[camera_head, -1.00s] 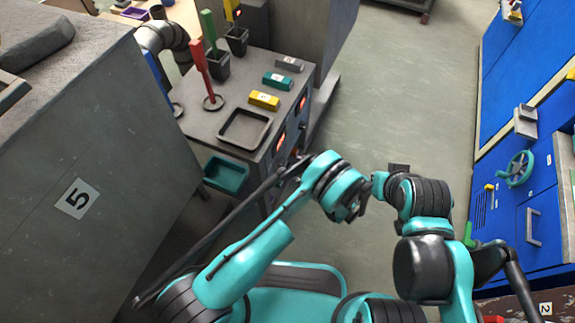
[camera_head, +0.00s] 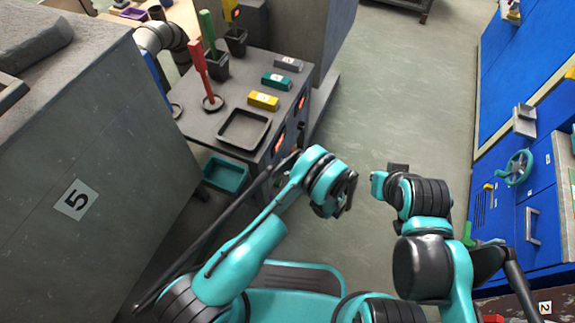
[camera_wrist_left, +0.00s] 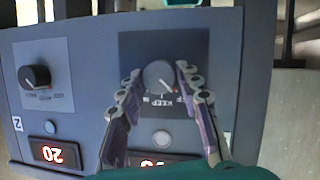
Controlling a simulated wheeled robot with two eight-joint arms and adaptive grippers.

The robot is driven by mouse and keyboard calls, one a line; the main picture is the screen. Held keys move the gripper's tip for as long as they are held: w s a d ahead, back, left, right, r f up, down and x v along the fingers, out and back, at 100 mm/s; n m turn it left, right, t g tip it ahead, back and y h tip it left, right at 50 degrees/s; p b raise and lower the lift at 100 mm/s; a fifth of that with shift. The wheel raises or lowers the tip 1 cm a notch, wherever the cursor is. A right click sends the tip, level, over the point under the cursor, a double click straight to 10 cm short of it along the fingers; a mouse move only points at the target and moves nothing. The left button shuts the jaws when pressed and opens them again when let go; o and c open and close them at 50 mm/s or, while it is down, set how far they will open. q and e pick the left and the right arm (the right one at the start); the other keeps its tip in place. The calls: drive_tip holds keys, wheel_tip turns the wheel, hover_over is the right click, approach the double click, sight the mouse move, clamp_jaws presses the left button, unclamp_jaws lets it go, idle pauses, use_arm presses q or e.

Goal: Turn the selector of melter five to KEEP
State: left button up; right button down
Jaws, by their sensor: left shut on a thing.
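In the left wrist view, my left gripper (camera_wrist_left: 158,95) has its two fingers on either side of a round selector knob (camera_wrist_left: 159,74) and is shut on it. The panel's number by this knob cannot be read.
Left of the held knob is a black knob (camera_wrist_left: 36,77) marked 2, with a red display (camera_wrist_left: 54,152) reading 20. A bench (camera_head: 205,122) holds a black tray (camera_head: 243,129) and colored blocks. Blue cabinets (camera_head: 520,150) stand at right. The floor (camera_head: 410,80) between is clear.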

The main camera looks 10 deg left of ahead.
use_arm(q)
drive_tip(key=m+g, duration=0.2)
drive_tip(key=shift+w+m+y, duration=0.1)
drive_tip(key=shift+m+y, duration=0.2)
drive_tip(key=shift+m, duration=0.1)
drive_tip(key=o, duration=1.2)
drive_tip(key=shift+v, duration=3.85)
